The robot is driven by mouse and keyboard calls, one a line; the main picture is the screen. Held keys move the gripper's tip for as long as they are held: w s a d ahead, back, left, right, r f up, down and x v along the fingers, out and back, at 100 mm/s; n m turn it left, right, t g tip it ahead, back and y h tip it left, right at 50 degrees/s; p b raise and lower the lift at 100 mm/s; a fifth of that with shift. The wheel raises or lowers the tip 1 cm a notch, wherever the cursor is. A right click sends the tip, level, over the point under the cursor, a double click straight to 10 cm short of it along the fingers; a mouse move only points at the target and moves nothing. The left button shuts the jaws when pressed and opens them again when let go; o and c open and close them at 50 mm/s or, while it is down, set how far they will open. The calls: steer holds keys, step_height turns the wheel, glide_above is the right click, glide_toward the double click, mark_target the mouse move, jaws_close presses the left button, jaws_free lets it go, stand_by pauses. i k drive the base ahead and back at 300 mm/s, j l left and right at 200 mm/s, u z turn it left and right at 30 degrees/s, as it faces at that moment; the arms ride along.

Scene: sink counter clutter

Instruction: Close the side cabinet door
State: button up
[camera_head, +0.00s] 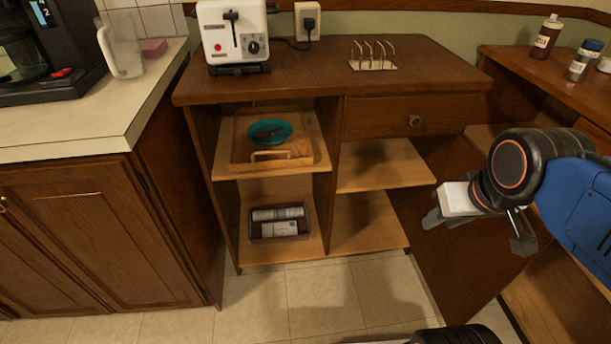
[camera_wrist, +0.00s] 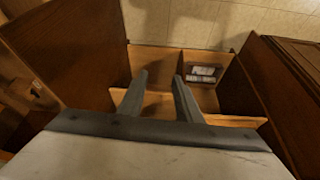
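The side cabinet (camera_head: 335,85) is a brown wooden unit with open shelves and one drawer. Its door (camera_head: 465,255) stands swung open at the right side, and my arm covers part of it. In the wrist view the door (camera_wrist: 75,45) is the large brown panel at left. My gripper (camera_head: 478,232) is in front of the door in the head view. Its two fingers (camera_wrist: 161,90) are apart with nothing between them, over the shelf area and right of the door in the wrist view. I cannot tell any contact with the door.
The shelves hold a wooden tray (camera_head: 235,150) with a teal bowl (camera_head: 270,131), and a dark box (camera_head: 258,232) of white items. A toaster (camera_head: 233,35) and rack (camera_head: 372,65) stand on top. A counter (camera_head: 100,120) is left; another wooden unit (camera_head: 580,88) is right. Floor (camera_head: 318,295) in front is clear.

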mark_target(464, 266)
steer(key=k+l+u, duration=0.2)
steer(key=l, duration=0.3)
steer(key=k+l+u, duration=0.25)
steer(key=l, duration=0.2)
steer(key=k+l+u, duration=0.2)
steer(key=l, duration=0.25)
steer(key=k, duration=0.1)
